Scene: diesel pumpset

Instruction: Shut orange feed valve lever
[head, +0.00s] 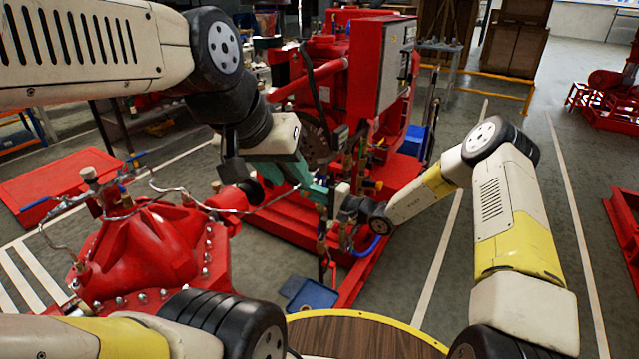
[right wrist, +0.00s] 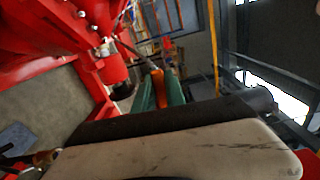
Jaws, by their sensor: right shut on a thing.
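The orange feed valve lever (right wrist: 157,85) shows in the right wrist view, between the two green fingers of my right gripper (right wrist: 160,96). The fingers are shut on it. In the head view my right gripper (head: 324,194) reaches in from the right to the pipework at the front of the red pumpset (head: 328,52). I cannot make out the lever there; the grippers and pipes cover it. My left gripper (head: 290,172) comes in from the upper left, with its green fingers close beside the right gripper. Its finger gap does not show clearly.
A red bolted casing (head: 150,255) with thin pipes stands at the lower left. A grey control cabinet (head: 393,65) is on the pumpset. A blue tray (head: 312,296) lies on the floor below the grippers. A round wooden table (head: 355,338) is at the bottom.

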